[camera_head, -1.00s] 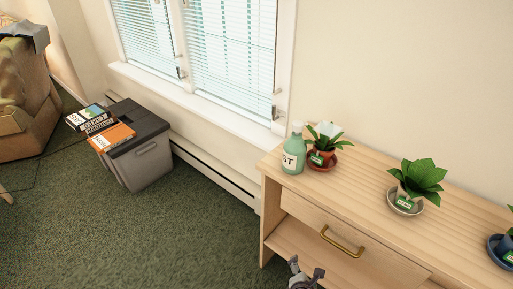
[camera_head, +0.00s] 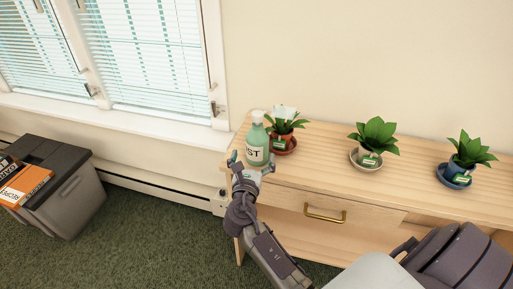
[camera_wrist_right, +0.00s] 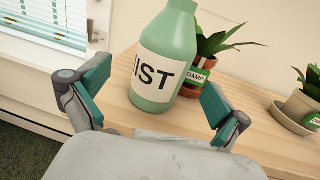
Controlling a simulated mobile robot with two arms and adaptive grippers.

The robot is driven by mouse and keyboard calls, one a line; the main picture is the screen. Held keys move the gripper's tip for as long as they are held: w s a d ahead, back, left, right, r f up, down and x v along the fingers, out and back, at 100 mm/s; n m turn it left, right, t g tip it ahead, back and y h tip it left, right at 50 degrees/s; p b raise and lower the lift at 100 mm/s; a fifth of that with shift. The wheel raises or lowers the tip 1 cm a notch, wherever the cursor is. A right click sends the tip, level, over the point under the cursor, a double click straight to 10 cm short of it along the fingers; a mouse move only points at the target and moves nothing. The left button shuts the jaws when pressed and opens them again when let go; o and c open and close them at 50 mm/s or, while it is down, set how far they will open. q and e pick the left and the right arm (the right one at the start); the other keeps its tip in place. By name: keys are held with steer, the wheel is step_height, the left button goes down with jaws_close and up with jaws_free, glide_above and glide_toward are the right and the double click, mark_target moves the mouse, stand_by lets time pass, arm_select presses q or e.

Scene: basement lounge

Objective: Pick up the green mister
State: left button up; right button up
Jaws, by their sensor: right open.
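The green mister (camera_head: 257,146), a pale green bottle with a white label, stands upright on the wooden cabinet top (camera_head: 330,150) at its left end. In the right wrist view the mister (camera_wrist_right: 165,45) fills the middle, its label reading "IST" and its top cut off. My right gripper (camera_head: 250,166) is at the cabinet's front edge, just in front of the mister. Its teal fingertips (camera_wrist_right: 153,95) are spread wide, one towards each side of the bottle, with nothing held. My left gripper is not in view.
A potted plant in a terracotta pot (camera_head: 284,131) stands close behind and right of the mister. A grey bin (camera_head: 62,190) with books stands on the carpet at left.

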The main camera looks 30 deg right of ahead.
steer(key=shift+f+x, duration=0.2)
steer(key=shift+x, duration=1.35)
steer(key=shift+f+x, duration=0.2)
steer(key=shift+x, duration=1.35)
steer(key=shift+s+d, duration=0.15)
steer(key=shift+d, duration=0.05)
steer(key=shift+c, duration=0.3)
steer(key=c, duration=1.6)
steer(key=shift+r, duration=0.1)
steer(key=shift+c, duration=1)
